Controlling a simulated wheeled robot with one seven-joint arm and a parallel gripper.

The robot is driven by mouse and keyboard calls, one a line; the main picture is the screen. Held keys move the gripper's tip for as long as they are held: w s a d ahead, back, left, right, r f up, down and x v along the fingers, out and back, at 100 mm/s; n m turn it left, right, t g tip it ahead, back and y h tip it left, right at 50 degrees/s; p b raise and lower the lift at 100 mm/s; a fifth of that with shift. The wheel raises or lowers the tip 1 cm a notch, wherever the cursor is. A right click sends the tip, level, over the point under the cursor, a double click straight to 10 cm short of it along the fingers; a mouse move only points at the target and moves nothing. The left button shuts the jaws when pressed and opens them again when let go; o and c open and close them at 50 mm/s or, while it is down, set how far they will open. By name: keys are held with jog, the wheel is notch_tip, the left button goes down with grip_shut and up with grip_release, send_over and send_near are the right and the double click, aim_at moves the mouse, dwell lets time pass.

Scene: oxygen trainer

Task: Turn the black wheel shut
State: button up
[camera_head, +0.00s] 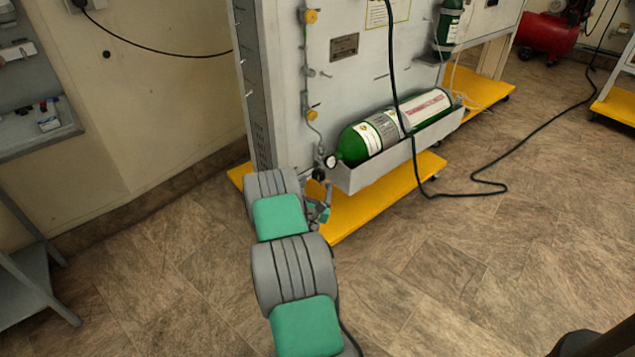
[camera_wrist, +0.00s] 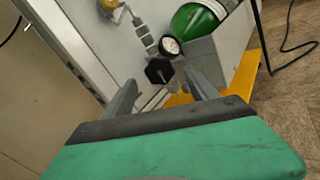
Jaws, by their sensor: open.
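The black wheel (camera_wrist: 158,70) is a small lobed knob on the valve at the neck end of the green oxygen cylinder (camera_head: 380,130). In the head view the wheel (camera_head: 319,174) is small and close to my gripper. A round white gauge (camera_wrist: 170,46) sits just above the wheel. My gripper (camera_wrist: 165,88) is open, with one finger to the left of and below the wheel and the other to its right. The wheel appears between the fingers, beyond their tips. I cannot tell whether the fingers touch it.
The cylinder lies in a grey tray (camera_head: 400,157) on the panel's side. A yellow base (camera_head: 375,200) sticks out beneath. A black cable (camera_head: 430,185) hangs past the cylinder to the floor. A grey bench (camera_head: 30,110) stands at left. The tiled floor at right is mostly clear.

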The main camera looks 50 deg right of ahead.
aim_at(318, 177)
jog(key=x, duration=0.4)
jog(key=shift+c, duration=0.5)
jog(key=c, duration=1.3)
